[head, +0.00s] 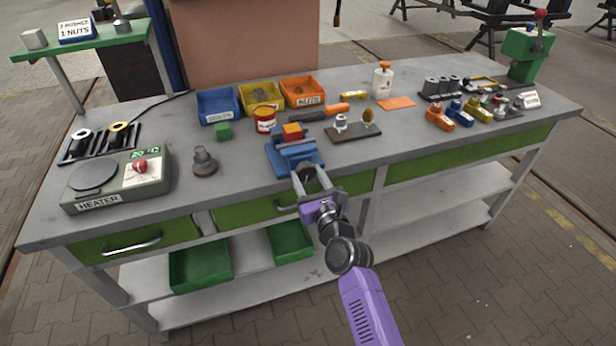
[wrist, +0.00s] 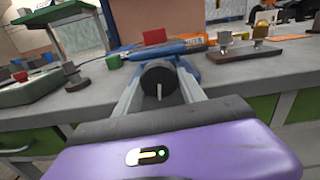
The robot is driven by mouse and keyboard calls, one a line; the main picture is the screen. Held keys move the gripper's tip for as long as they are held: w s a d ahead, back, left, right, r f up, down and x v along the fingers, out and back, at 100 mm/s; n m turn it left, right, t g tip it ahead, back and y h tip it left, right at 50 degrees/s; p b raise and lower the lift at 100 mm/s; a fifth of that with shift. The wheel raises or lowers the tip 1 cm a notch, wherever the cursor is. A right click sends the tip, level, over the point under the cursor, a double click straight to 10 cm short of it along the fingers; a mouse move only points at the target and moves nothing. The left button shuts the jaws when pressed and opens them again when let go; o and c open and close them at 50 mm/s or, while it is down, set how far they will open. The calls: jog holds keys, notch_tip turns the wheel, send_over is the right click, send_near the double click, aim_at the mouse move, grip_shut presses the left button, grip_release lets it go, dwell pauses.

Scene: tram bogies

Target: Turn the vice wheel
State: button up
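The blue vice (head: 293,157) stands at the front edge of the workbench, with a red-orange block (head: 292,131) in its jaws. The dark round vice wheel (wrist: 158,74) faces my wrist camera, with a pale handle or mark pointing down. My gripper (head: 309,172) is at the front of the vice, its fingers wide apart. In the wrist view one finger of my gripper (wrist: 159,68) lies on each side of the wheel; I cannot tell whether they touch it. In the head view the fingers largely hide the wheel.
A heater (head: 116,182) and a dark stepped part (head: 204,161) stand to the left. Blue (head: 218,105), yellow (head: 262,95) and orange (head: 302,92) bins are behind the vice. A brown board (head: 353,131) with fittings lies to its right. A drawer handle (head: 295,207) is below.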

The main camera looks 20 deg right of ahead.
jog(key=c, duration=0.3)
jog(key=shift+n, duration=0.3)
